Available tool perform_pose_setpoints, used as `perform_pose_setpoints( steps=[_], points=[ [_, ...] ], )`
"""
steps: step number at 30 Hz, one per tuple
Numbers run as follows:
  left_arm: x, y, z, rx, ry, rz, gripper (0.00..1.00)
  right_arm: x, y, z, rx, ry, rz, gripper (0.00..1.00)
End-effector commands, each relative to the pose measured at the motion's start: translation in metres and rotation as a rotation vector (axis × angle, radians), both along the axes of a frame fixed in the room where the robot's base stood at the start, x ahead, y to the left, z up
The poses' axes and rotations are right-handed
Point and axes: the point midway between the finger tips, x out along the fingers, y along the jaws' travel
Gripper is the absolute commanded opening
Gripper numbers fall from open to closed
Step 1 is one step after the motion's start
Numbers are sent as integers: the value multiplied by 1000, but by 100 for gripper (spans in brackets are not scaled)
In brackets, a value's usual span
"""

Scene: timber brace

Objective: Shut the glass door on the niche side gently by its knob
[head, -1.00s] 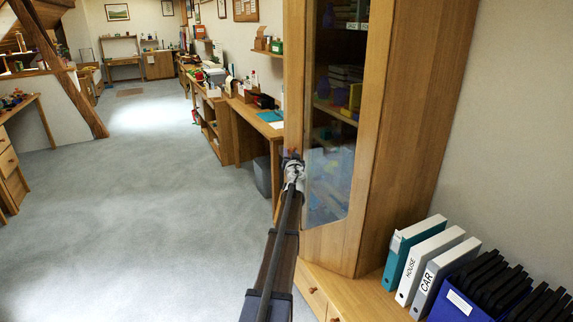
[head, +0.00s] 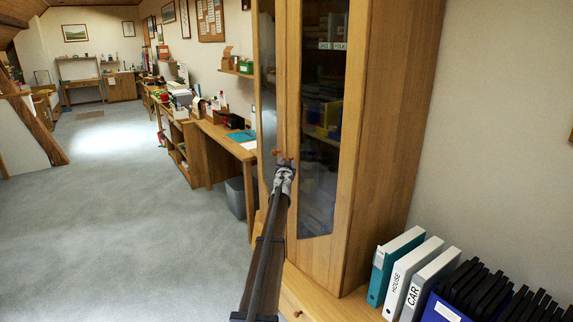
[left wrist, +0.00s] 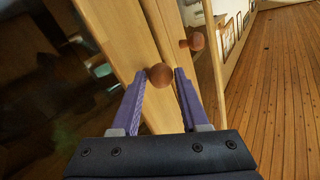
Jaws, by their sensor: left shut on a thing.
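The tall wooden cabinet has a near glass door (head: 319,195) and a far glass door (head: 266,110), their wooden frames side by side. The near door looks shut or nearly so; I cannot tell if a small gap is left. My left gripper (head: 286,170) is at the door's inner edge. In the left wrist view its purple fingers (left wrist: 161,80) are on either side of a round brown knob (left wrist: 160,75), shut on it. A second knob (left wrist: 196,41) is on the adjacent door frame, clear of the fingers. My right gripper is not in view.
Binders (head: 407,278) and a blue box (head: 440,309) with black folders stand on the low wooden top right of the cabinet. A desk (head: 227,140) and a grey bin (head: 237,196) lie beyond it. The carpet at left is clear.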

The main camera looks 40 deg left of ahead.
Motion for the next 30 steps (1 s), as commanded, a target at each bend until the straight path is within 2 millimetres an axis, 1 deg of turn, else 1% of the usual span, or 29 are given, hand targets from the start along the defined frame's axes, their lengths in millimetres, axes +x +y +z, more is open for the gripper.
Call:
perform_pose_setpoints(
  steps=[1,9,10,16,17,30],
  points=[
    [7,27,3,-5,-3,32,0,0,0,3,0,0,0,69],
    [7,27,3,-6,-3,32,0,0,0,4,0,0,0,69],
    [7,27,4,-6,-3,32,47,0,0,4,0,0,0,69],
    [8,27,3,-7,-4,31,70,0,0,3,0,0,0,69],
    [8,27,3,-7,-4,31,71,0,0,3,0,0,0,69],
    [9,24,3,-9,-5,28,71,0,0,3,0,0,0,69]
  ],
)
